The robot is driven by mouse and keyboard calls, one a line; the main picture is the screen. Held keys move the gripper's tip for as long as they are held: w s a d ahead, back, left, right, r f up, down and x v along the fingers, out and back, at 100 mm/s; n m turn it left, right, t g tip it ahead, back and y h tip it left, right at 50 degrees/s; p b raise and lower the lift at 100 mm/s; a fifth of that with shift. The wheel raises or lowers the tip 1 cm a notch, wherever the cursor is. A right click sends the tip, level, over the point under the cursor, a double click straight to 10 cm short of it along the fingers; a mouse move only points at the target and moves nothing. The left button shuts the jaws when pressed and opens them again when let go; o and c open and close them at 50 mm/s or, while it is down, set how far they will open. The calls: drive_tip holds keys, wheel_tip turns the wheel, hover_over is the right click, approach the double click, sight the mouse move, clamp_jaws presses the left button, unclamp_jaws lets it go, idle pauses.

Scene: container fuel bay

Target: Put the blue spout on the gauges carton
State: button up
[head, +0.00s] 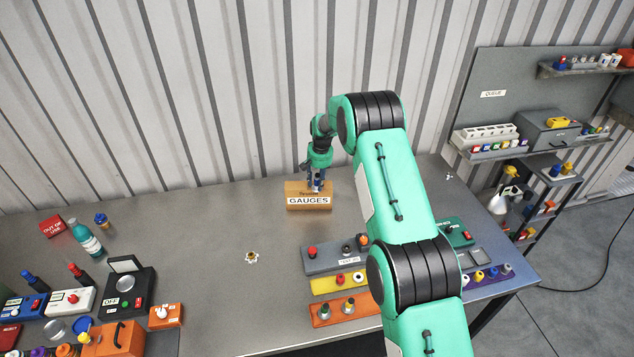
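The gauges carton (295,201) is a small brown box with a white GAUGES label, standing at the back middle of the bench. My gripper (317,187) points down at the top of the carton, right of its middle. Small dark blue and pale parts show at the fingertips. I cannot tell whether they are the blue spout or the fingers, nor whether they touch the carton. A small blue piece with a brass-coloured part (101,220) stands at the back left of the bench, behind a teal bottle (87,238); it is too small to identify surely.
A small brass fitting (252,257) lies alone on the open middle bench. Grey, yellow and orange racks (325,285) stand to the right, partly behind my arm. Boxes, a red block (52,226) and a switch box (128,290) crowd the left. A corrugated wall rises behind.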

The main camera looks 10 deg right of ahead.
drive_tip(key=shift+r, duration=0.2)
drive_tip(key=r, duration=0.4)
drive_tip(key=s+r+b, duration=0.1)
drive_tip(key=r, duration=0.7)
drive_tip(key=shift+s+d, duration=0.15)
drive_tip(key=shift+d, duration=0.2)
idle(0.5)
